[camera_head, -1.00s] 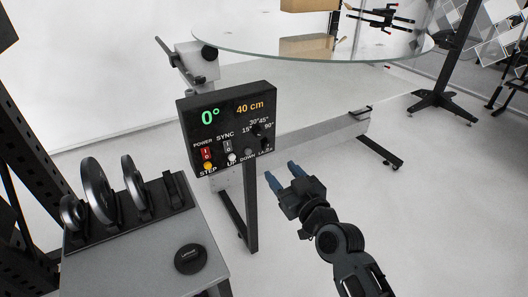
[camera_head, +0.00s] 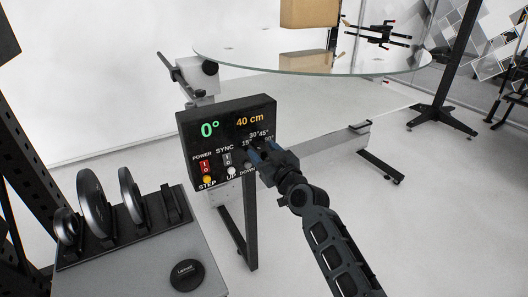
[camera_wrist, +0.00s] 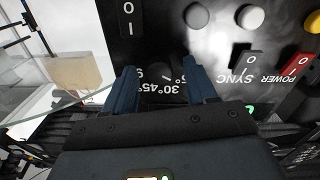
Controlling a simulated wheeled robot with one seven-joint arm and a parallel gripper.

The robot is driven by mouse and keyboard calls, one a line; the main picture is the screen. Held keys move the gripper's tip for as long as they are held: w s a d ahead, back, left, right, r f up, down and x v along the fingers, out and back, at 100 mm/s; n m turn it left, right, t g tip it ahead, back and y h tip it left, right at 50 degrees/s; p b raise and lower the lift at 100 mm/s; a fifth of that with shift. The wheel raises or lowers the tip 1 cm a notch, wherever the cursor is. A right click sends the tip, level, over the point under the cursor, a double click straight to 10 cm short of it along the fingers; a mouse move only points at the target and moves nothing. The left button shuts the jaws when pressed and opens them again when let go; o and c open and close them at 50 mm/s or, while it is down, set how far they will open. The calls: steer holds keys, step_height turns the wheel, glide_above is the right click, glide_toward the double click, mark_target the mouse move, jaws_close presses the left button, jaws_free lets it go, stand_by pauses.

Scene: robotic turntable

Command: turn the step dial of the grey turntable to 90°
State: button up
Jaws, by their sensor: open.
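The black control panel (camera_head: 222,109) hangs at the front of the grey turntable, whose clear round top (camera_head: 240,60) is behind it. The panel reads 0° in green and 40 cm in orange. The step dial, among the 15°, 30°, 45° and 90° marks, is hidden by my gripper (camera_head: 260,151) in the head view. In the wrist view my gripper (camera_wrist: 158,78) is open, with its blue fingers on either side of the dial marks on the panel (camera_wrist: 160,30). The dark knob is hard to make out there, and I cannot tell whether the fingers touch it.
A red power switch (camera_head: 206,167), a grey sync switch (camera_head: 227,159) and a yellow button (camera_head: 208,179) are on the panel's left. A cardboard box (camera_head: 309,13) and a drone (camera_head: 381,32) stand on the turntable. A grey cabinet (camera_head: 130,257) with round black discs is at left.

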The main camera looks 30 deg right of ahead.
steer(key=shift+w, duration=0.1)
steer(key=c, duration=1.1)
steer(key=shift+o, duration=0.2)
